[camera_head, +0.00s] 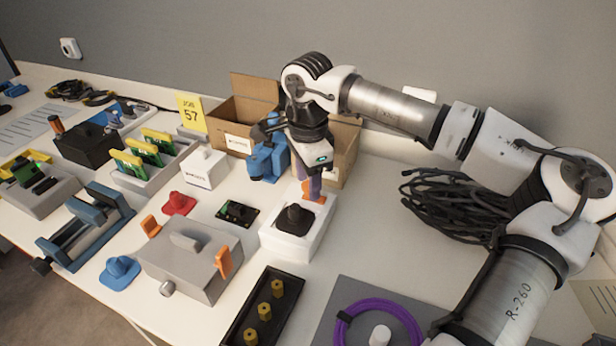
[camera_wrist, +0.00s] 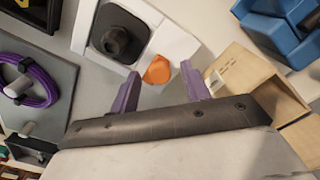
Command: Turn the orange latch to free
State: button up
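An orange latch (camera_head: 309,191) is at the back of a white box (camera_head: 291,238) with a black knob (camera_head: 295,219) on top. In the wrist view, the orange latch (camera_wrist: 157,71) shows beside the black knob (camera_wrist: 116,41), between the tips of my two purple fingers. My gripper (camera_head: 314,186) points down over the latch, and a finger partly hides it in the head view. My gripper (camera_wrist: 160,72) is open, with a gap on both sides of the latch. I cannot tell how far above the latch the fingertips are.
Open cartons (camera_head: 236,114) and a blue device (camera_head: 268,157) stand close behind my gripper. A grey box (camera_head: 185,262) with two more orange tabs is at front left. A black cable bundle (camera_head: 452,205) lies at right; a black tray (camera_head: 262,309) is in front.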

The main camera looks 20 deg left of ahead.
notch_tip(320, 180, up, 14)
dwell(0.6)
jog(key=shift+s+f, duration=0.1)
jog(key=shift+f, duration=0.05)
dwell(0.3)
